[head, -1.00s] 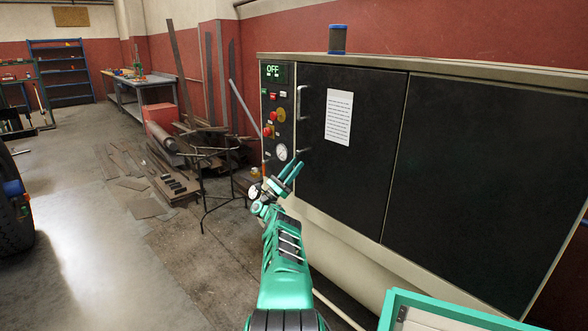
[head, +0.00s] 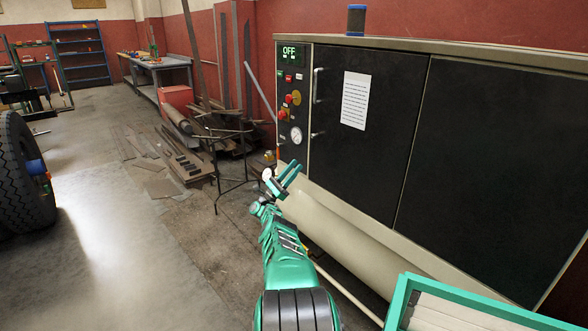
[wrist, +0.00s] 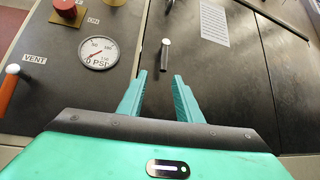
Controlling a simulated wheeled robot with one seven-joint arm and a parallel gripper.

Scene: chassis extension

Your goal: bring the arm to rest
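My arm (head: 285,255) is green and reaches forward from the bottom middle of the head view. My gripper (head: 292,168) is at its end, in front of the lower part of the compressor's control panel (head: 291,95). In the wrist view my gripper (wrist: 159,80) has its two green fingers apart with nothing between them. The cabinet's black door and a small door handle (wrist: 165,54) show beyond the fingertips. I cannot tell how far the fingers are from the cabinet.
The panel has an OFF display (head: 291,51), a gauge (wrist: 98,53) reading near 0 PSI, a red button (wrist: 67,8) and an orange VENT lever (wrist: 10,88). Metal scrap (head: 185,160) lies left. A tire (head: 22,175) stands far left. Open floor lies between.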

